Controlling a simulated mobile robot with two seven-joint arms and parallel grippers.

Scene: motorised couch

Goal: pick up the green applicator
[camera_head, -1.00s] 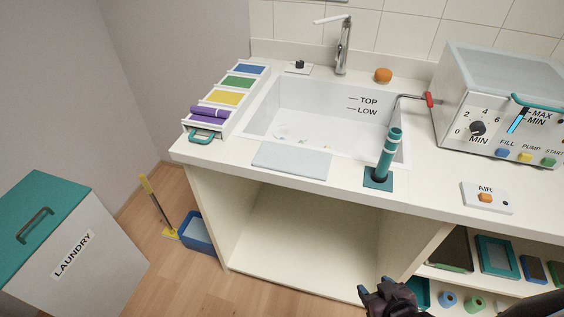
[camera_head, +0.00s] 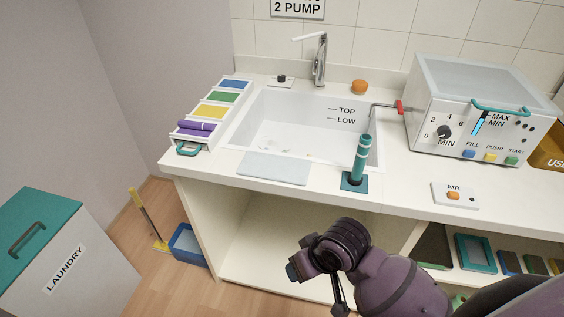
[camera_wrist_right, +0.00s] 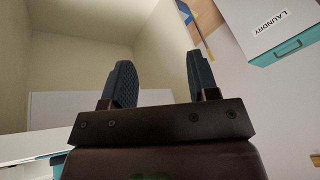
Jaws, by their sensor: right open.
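I cannot make out a separate green applicator for sure. A white rack (camera_head: 213,122) left of the sink has blue, green, yellow and purple sections. Its green section (camera_head: 223,97) looks like a flat green patch at this size. Purple rolls (camera_head: 197,126) lie at its near end. A teal-green banded cylinder (camera_head: 362,160) stands upright on a dark teal base at the sink's front right. My right gripper (camera_head: 296,270) is in front of the counter, below the cylinder and apart from it. The right wrist view shows its two fingers (camera_wrist_right: 160,70) spread and empty. My left gripper is out of view.
The counter edge and open space beneath (camera_head: 285,245) lie behind my right arm. A control box (camera_head: 470,110) and AIR switch (camera_head: 455,195) are at right. A laundry bin (camera_head: 75,265), blue bucket (camera_head: 188,246) and yellow-handled mop (camera_head: 150,218) stand at left.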

